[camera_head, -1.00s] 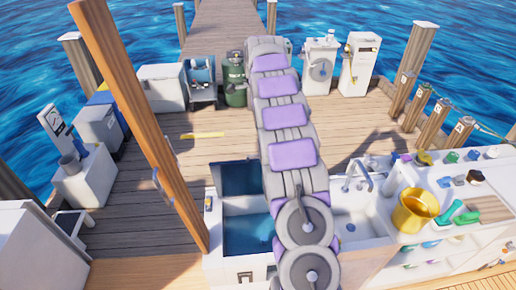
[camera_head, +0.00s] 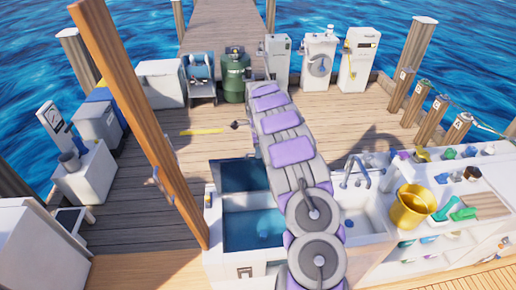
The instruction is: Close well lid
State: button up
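My arm reaches forward over the right side of the well. A small dark tip, apparently my gripper (camera_head: 236,125), shows left of the arm's far end, beyond the well and right of the panel, apart from it. Its fingers are too small to read.
A sink with a faucet (camera_head: 356,168) is right of my arm. A gold bucket (camera_head: 412,208) and green items (camera_head: 452,211) stand on the right counter. A yellow strip (camera_head: 203,131) lies on the deck. A green tank (camera_head: 234,78) stands behind.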

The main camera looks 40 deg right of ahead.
jog(key=shift+d+f, duration=0.2)
jog(key=shift+d, duration=0.15)
jog(key=shift+c, duration=0.2)
jog(key=shift+a, duration=0.15)
grip_shut()
